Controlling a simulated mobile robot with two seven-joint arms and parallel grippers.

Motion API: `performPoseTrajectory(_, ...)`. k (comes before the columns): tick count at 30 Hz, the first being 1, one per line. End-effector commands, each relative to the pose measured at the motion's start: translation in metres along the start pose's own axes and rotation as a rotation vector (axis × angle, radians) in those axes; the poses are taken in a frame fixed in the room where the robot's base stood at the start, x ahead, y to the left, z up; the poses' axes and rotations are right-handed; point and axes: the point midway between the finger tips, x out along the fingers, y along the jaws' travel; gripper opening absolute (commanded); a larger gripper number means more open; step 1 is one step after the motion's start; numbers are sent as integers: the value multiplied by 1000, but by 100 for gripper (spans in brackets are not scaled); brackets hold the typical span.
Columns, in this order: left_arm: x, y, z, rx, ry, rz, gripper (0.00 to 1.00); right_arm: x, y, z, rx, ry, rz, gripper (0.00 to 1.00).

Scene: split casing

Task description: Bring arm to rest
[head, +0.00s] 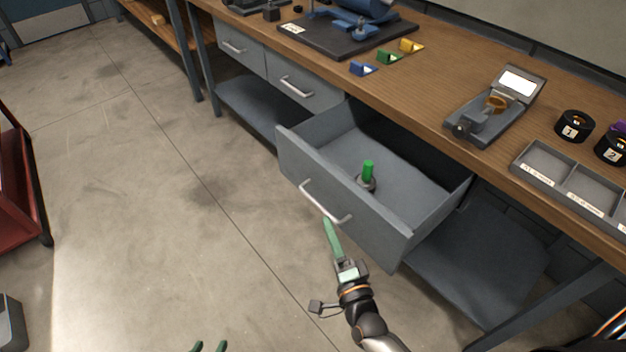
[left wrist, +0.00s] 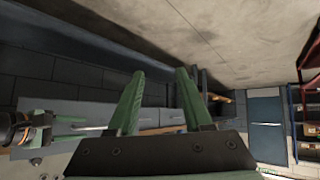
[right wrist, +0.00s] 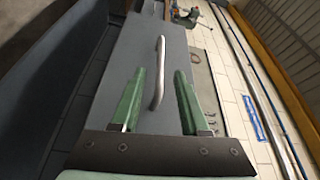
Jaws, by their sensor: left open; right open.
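My right gripper (head: 327,222) points at the front of the open drawer (head: 390,238), just below its silver handle (head: 324,202). In the right wrist view its two green fingers (right wrist: 159,75) are apart and empty. The handle (right wrist: 158,75) appears between them in the picture; I cannot tell the exact gap. My left gripper (head: 209,347) shows only its green tips at the bottom edge of the head view, over the floor. In the left wrist view its fingers (left wrist: 157,72) are spread with nothing between them.
A green-topped peg on a dark round base (head: 367,177) stands in the drawer. The workbench (head: 430,85) holds a grey device with a lit screen (head: 517,83), coloured blocks (head: 388,57), black rings (head: 573,126) and a compartment tray (head: 545,160). A red cart (head: 20,185) stands left. The floor between is clear.

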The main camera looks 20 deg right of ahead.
Motion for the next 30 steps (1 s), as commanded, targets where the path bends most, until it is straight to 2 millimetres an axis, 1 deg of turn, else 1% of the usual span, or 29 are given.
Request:
performPoseTrajectory(5, -1, 0, -2, 1, 1, 0, 50, -1, -1, 0, -7, -4, 4, 45)
performPoseTrajectory(8, -9, 1, -11, 1, 3, -1, 50, -8, -6, 3, -87, -45, 39, 45)
performPoseTrajectory(11, -24, 0, -27, 1, 8, -8, 50, -25, -14, 10, -288, -152, 117, 45)
performPoseTrajectory(14, -42, -4, -46, 1, 20, -22, 50, -55, -19, 15, -575, -315, 213, 45)
performPoseTrajectory(15, -48, -7, -51, 1, 24, -31, 50, -69, -19, 16, -693, -385, 248, 45)
performPoseTrajectory(18, -62, -15, -56, -3, 19, -51, 50, -102, -20, 12, -959, -553, 319, 45)
performPoseTrajectory(21, -73, -18, -54, -8, 7, -63, 50, -130, -19, 5, -1157, -692, 366, 45)
performPoseTrajectory(24, -78, -21, -49, -12, -4, -71, 50, -147, -18, -1, -1275, -782, 391, 45)
performPoseTrajectory(25, -78, -21, -49, -13, -4, -72, 50, -150, -17, -3, -1297, -798, 394, 45)
performPoseTrajectory(27, -78, -21, -48, -15, -1, -72, 50, -154, -15, -4, -1325, -819, 399, 45)
performPoseTrajectory(30, -77, -20, -48, -17, 0, -72, 50, -155, -13, -4, -1330, -823, 400, 45)
